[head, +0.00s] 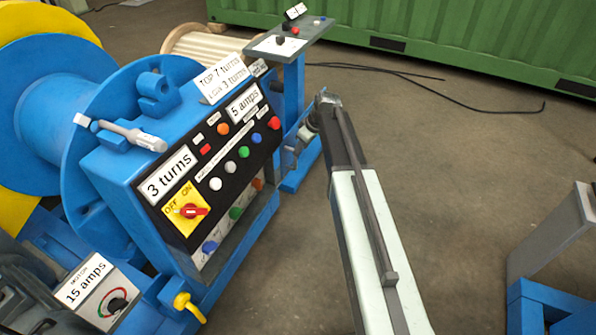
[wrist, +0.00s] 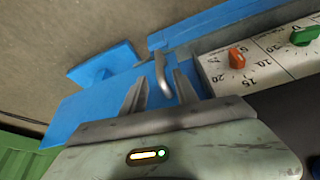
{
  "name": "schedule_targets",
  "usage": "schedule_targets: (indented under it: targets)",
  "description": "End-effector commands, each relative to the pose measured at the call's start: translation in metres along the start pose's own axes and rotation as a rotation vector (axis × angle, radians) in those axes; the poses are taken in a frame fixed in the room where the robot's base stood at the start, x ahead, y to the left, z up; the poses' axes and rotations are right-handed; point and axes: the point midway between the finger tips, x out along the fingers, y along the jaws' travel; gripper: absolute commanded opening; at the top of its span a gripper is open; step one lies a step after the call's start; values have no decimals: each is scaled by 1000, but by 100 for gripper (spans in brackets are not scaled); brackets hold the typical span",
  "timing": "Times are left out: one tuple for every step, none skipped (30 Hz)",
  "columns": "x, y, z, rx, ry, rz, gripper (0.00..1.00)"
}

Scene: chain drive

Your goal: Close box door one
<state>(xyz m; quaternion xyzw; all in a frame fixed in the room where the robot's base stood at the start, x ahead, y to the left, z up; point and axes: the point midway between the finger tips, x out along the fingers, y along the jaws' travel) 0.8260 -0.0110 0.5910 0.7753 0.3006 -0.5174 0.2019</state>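The blue control box (head: 125,205) stands left of centre in the head view, with a black front panel of buttons and labels. No door labelled one can be made out, and I cannot tell whether a door is open. In the wrist view, a curved grey metal handle (wrist: 163,75) sits on a blue edge beside a white dial panel (wrist: 265,55). My gripper (wrist: 160,88) is open, with one finger on each side of the handle in the picture; contact cannot be told. In the head view my gripper (head: 300,140) is beside the box's right end, small and partly hidden.
A blue pedestal (head: 291,90) with a small button panel stands behind my gripper. A large blue and yellow reel (head: 50,110) is at the left. A green container (head: 450,35) lines the back, with black cables on the floor.

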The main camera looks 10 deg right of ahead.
Motion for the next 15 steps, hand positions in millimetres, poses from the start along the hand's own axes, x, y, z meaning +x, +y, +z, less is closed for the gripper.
schedule_targets:
  targets:
    - [1, 1, 0, -4, 2, 0, 36]
    - [0, 1, -1, -5, 2, 0, 36]
    - [0, 0, -1, -5, 2, 0, 36]
    - [0, 0, -1, -4, 1, 0, 36]
    - [2, 0, -1, -4, 1, 0, 36]
    - [5, 0, 0, -4, 1, 0, 36]
    - [8, 0, 0, -4, 1, 0, 36]
    - [11, 0, 0, -4, 1, 0, 36]
    - [17, 0, 1, -4, 0, 0, 36]
    - [21, 0, 1, -4, 0, 0, 36]
    - [27, 0, 1, -4, 0, -1, 36]
    - [34, 0, 1, -4, 0, -1, 36]
    - [40, 0, 1, -4, 0, -1, 36]
    - [46, 0, 2, -4, 0, -1, 36]
    - [53, 0, 2, -4, 0, -1, 36]
